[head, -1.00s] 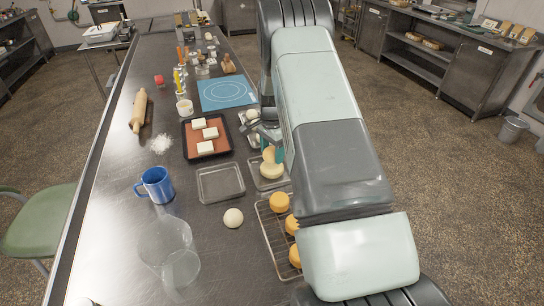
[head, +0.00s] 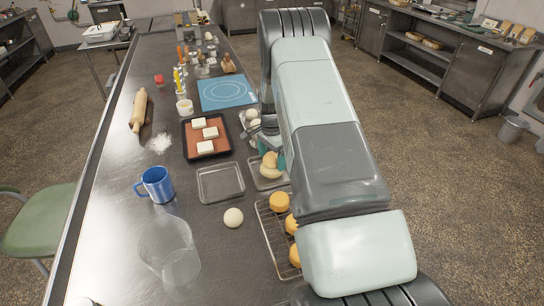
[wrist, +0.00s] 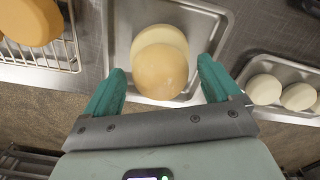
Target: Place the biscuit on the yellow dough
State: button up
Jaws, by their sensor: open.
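The pale yellow dough (wrist: 160,33) is a round disc in a shallow metal tray; it also shows in the head view (head: 263,174). The golden biscuit (wrist: 160,76) overlaps the near part of the dough in the wrist view and seems to rest partly on it, off centre. It also shows in the head view (head: 269,158); I cannot tell whether it lies flat or tilted. My gripper (wrist: 160,66) is open, with one teal finger on each side of the biscuit and a visible gap at both. In the head view my arm hides most of the gripper.
A wire rack (head: 266,222) with several orange biscuits stands on the near side. A tray of white dough balls (wrist: 282,82) is on the other side. An empty metal tray (head: 220,199) and a loose dough ball (head: 233,217) lie to the left.

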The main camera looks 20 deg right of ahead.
notch_tip(320, 180, up, 12)
notch_tip(320, 180, up, 13)
jog(key=n+t, duration=0.1)
jog(key=n, duration=0.2)
send_over(272, 154)
jog(key=s+a, duration=0.3)
jog(key=s, duration=0.1)
jog(key=s+a+r+n+t, duration=0.2)
jog(key=s+a+r+n, duration=0.15)
jog(key=s+r, duration=0.65)
jog(key=s+a+r+n+t, duration=0.1)
jog(key=s+n, duration=0.3)
jog(key=s, duration=0.7)
jog(key=s+a+r+n+t, duration=0.1)
jog(key=s+a+r+n, duration=0.2)
jog(key=s, duration=0.9)
jog(key=shift+n+t, duration=0.3)
jog(key=shift+n, duration=0.05)
